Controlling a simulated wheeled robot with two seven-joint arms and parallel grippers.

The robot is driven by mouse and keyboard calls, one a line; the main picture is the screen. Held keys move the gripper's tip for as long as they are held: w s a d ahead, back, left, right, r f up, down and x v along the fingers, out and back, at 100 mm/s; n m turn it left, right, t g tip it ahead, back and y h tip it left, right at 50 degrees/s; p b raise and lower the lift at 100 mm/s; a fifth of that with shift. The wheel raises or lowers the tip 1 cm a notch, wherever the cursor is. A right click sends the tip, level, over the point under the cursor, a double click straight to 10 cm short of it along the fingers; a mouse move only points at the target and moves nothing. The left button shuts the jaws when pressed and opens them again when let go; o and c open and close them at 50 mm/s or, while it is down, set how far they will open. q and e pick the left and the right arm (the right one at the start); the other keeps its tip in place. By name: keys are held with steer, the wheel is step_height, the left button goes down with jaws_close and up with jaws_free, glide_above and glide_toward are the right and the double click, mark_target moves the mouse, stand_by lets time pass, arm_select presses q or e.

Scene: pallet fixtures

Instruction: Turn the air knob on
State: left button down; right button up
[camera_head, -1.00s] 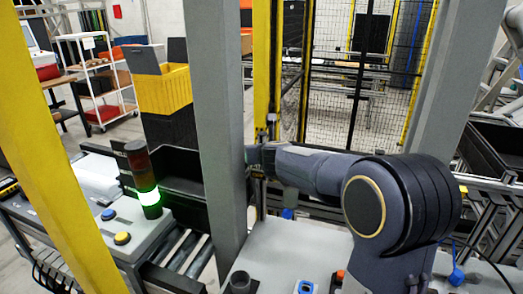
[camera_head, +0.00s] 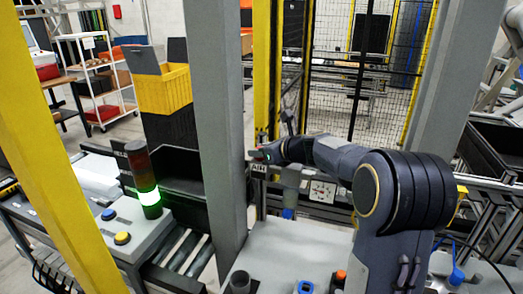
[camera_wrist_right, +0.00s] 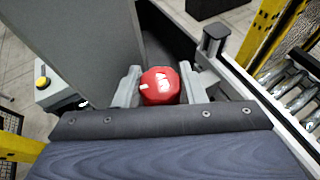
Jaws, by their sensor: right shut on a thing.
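The air knob (camera_wrist_right: 160,86) is red with white markings and shows in the right wrist view between the two grey fingers. My right gripper (camera_wrist_right: 158,88) is shut on it, one finger at each side. In the head view my right gripper (camera_head: 258,155) is at the right edge of the grey post, just above a small AIR label (camera_head: 258,168). I cannot make out the knob in the head view. My left gripper is not in view.
The grey post (camera_head: 218,130) stands directly left of my right gripper. A gauge panel (camera_head: 322,191) is below my right forearm. A lit green stack light (camera_head: 148,196) and a box with a yellow button (camera_head: 122,238) are at the left. Yellow fence posts stand behind.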

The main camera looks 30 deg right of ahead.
steer(key=n+g+y, duration=0.1)
steer(key=n+y, duration=0.1)
steer(key=y, duration=0.1)
steer(key=n+g+y, duration=0.2)
steer(key=n, duration=0.1)
steer(key=shift+d+f+n+y, duration=0.2)
steer(key=shift+n+y, duration=0.1)
steer(key=shift+y, duration=0.1)
steer(key=n+g+y, duration=0.3)
steer(key=n+g, duration=0.2)
steer(key=shift+a+r, duration=0.1)
steer(key=shift+n+g+y, duration=0.4)
steer(key=shift+g+y, duration=0.1)
steer(key=o, duration=1)
steer(key=shift+a, duration=0.1)
steer(key=shift+r, duration=0.1)
